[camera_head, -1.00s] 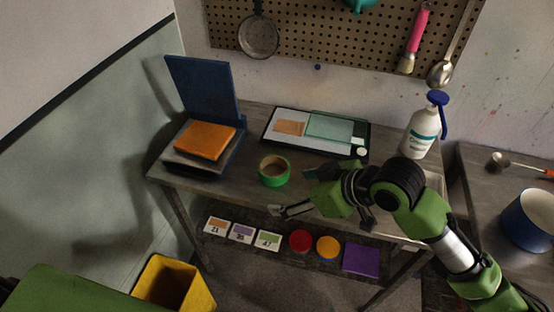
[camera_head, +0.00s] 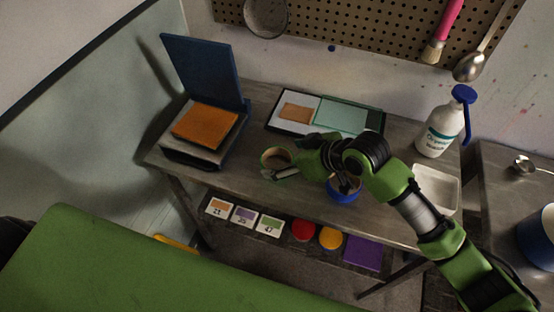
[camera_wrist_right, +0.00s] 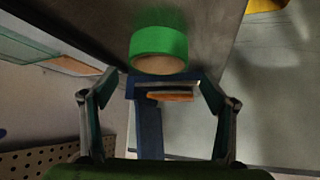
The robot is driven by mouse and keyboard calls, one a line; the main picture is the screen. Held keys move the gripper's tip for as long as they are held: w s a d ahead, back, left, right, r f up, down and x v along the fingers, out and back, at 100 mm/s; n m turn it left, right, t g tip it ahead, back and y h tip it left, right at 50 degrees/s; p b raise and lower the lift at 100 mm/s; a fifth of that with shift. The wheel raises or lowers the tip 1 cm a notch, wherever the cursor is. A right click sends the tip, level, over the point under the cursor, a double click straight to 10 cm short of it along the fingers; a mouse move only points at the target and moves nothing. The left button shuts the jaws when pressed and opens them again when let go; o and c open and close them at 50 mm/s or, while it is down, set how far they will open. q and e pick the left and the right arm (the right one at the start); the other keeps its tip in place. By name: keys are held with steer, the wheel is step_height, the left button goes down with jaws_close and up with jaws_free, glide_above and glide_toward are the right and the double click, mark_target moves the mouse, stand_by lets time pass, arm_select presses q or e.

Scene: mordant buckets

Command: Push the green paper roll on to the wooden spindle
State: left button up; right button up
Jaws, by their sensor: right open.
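The green paper roll (camera_head: 267,165) stands upright on the grey table, with its brown inside showing from above. In the right wrist view the roll (camera_wrist_right: 158,42) lies just beyond and between the fingertips. My right gripper (camera_head: 284,164) is open at the roll's right side in the head view and hides part of it. The same gripper shows in the wrist view (camera_wrist_right: 158,82) with its fingers spread and nothing held. I cannot make out a wooden spindle in either view. My left gripper is not in view.
A blue hinged press with an orange block (camera_head: 205,124) stands left of the roll. A framed board (camera_head: 340,116) lies behind it. A blue bowl (camera_head: 344,196) is under my right arm. A white tray (camera_head: 437,187) and spray bottle (camera_head: 441,128) stand to the right.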

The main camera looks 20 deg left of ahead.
steer(key=shift+w+a+f, duration=0.15)
steer(key=shift+a+f, duration=0.1)
steer(key=shift+f, duration=0.15)
steer(key=shift+d+p+x, duration=0.2)
steer(key=shift+p+x, duration=0.55)
steer(key=shift+x, duration=1.45)
steer(key=shift+f, duration=0.2)
steer(key=c, duration=1.2)
